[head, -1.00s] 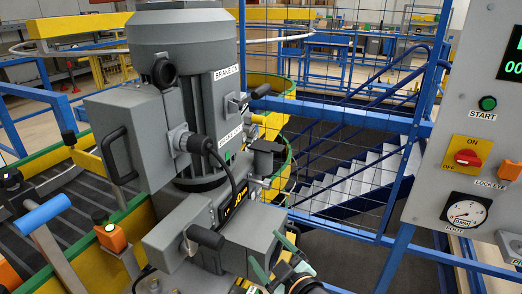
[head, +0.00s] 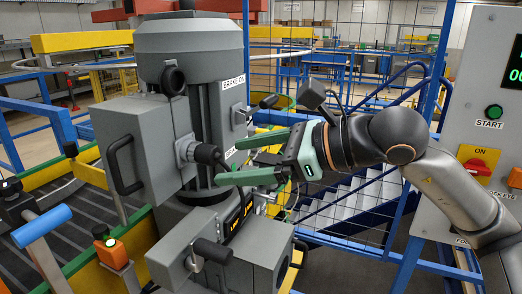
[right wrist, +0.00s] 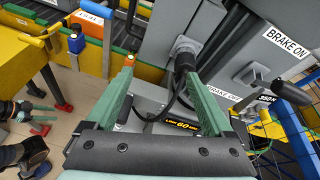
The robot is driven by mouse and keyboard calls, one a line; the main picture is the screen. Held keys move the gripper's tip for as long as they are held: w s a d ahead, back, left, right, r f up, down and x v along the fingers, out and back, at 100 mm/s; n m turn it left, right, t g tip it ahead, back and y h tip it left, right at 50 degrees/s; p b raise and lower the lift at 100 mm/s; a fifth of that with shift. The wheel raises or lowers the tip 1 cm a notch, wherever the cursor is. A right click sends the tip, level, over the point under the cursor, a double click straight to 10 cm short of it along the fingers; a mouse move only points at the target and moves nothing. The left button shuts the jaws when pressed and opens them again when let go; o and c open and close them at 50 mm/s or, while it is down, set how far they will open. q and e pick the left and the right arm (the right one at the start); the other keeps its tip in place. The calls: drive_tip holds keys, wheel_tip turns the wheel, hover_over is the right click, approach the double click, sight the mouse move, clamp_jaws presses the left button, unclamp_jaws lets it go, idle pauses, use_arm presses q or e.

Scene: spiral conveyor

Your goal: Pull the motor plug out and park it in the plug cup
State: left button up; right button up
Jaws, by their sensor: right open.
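The motor plug (head: 205,153) is black, with a dark cable, and sits in a grey socket (head: 186,149) on the side of the grey motor housing. The plug also shows in the right wrist view (right wrist: 184,62). My right gripper (head: 230,160) is open and empty, its green fingers pointing at the plug from the right. In the right wrist view its fingertips (right wrist: 158,72) spread below the plug, the right one close to it; contact cannot be told. My left gripper (right wrist: 36,112) appears small at the wrist view's left. I cannot clearly identify the plug cup.
A black-handled grey box (head: 212,252) juts out below the plug. A brake lever (right wrist: 262,82) stands to its right in the wrist view. Blue railing (head: 330,238) and mesh lie behind my right arm. A control panel (head: 478,85) stands at the right.

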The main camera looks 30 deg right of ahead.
sight(214, 152)
drive_tip(key=w+f+p, duration=0.1)
drive_tip(key=w, duration=0.2)
drive_tip(key=w+a+f+h, duration=0.1)
drive_tip(key=w, duration=0.2)
drive_tip(key=w+a+f+t+h+p, duration=0.1)
drive_tip(key=w, duration=0.3)
drive_tip(key=shift+w+p, duration=0.1)
drive_tip(key=shift+p, duration=0.2)
drive_tip(key=shift+w+a+f, duration=0.15)
drive_tip(key=shift+w+f, duration=0.05)
drive_tip(key=shift+w, duration=0.2)
use_arm(q)
drive_tip(key=shift+s+a+r, duration=0.3)
drive_tip(key=shift+a+r, duration=0.3)
drive_tip(key=shift+r, duration=0.3)
drive_tip(key=shift+w, duration=0.1)
use_arm(e)
clamp_jaws()
